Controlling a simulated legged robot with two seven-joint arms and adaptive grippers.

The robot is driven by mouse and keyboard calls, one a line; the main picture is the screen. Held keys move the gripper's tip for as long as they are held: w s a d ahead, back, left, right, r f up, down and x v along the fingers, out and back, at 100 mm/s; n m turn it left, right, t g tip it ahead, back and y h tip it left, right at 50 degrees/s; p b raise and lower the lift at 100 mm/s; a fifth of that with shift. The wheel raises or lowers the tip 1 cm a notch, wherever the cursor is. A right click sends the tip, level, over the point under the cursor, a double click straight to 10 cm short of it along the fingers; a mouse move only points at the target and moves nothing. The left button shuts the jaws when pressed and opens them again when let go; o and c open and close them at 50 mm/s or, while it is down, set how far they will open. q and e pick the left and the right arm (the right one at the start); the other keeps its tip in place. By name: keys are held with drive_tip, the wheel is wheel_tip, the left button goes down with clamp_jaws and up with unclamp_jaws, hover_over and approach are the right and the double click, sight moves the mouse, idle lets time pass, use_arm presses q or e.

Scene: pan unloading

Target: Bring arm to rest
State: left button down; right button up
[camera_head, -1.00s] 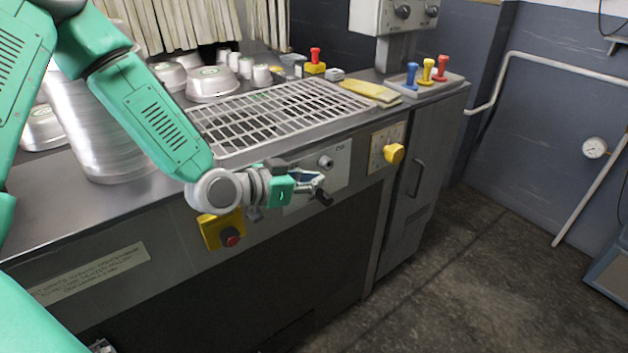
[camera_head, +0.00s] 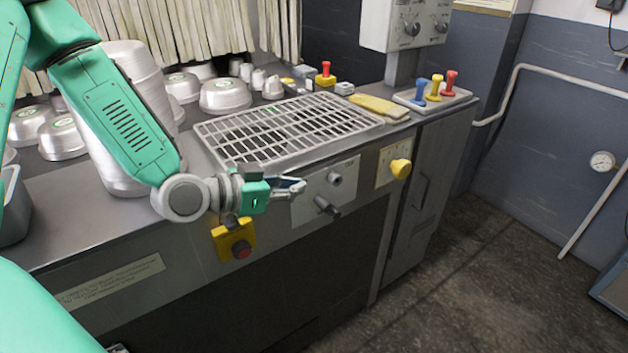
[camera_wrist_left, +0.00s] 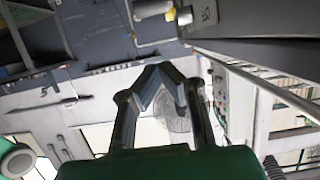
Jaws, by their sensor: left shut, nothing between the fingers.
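My left arm reaches in from the left in the head view, over the front edge of the metal workbench (camera_head: 62,215). My left gripper (camera_head: 300,186) is shut and empty, in front of the bench's control panel (camera_head: 325,205) and a little below the metal grate (camera_head: 285,128). It also shows in the left wrist view, where its fingers (camera_wrist_left: 163,72) meet at the tips. My right gripper is not in view.
A tall stack of metal pans (camera_head: 135,62) stands behind my left forearm. Metal bowls (camera_head: 225,95) sit behind the grate. A yellow knob (camera_head: 400,168) and a red button (camera_head: 241,251) stick out from the bench front. Open floor (camera_head: 480,270) lies to the right.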

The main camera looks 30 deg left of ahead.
use_arm(q)
drive_tip(key=shift+s+a+r, duration=0.1)
drive_tip(key=shift+s+a, duration=0.15)
drive_tip(key=shift+s, duration=0.2)
drive_tip(key=s+d+f+n+g+y, duration=0.1)
drive_tip(key=s+d+f+g+y, duration=0.1)
drive_tip(key=s+f+g, duration=0.5)
drive_tip(key=s+d+f+n+g+y, duration=0.1)
drive_tip(key=s+f, duration=0.3)
drive_tip(key=f, duration=0.8)
drive_tip(key=s+d+f+n+g+y, duration=0.1)
drive_tip(key=s+f+g, duration=0.3)
drive_tip(key=s, duration=0.9)
wheel_tip(320, 180, down, 4)
drive_tip(key=shift+d+r+n+g+y, duration=0.2)
drive_tip(key=shift+n+g+y, duration=0.15)
drive_tip(key=shift+y, duration=0.35)
drive_tip(key=shift+a, duration=0.15)
drive_tip(key=shift+w+d, duration=0.15)
drive_tip(key=shift+d, duration=0.05)
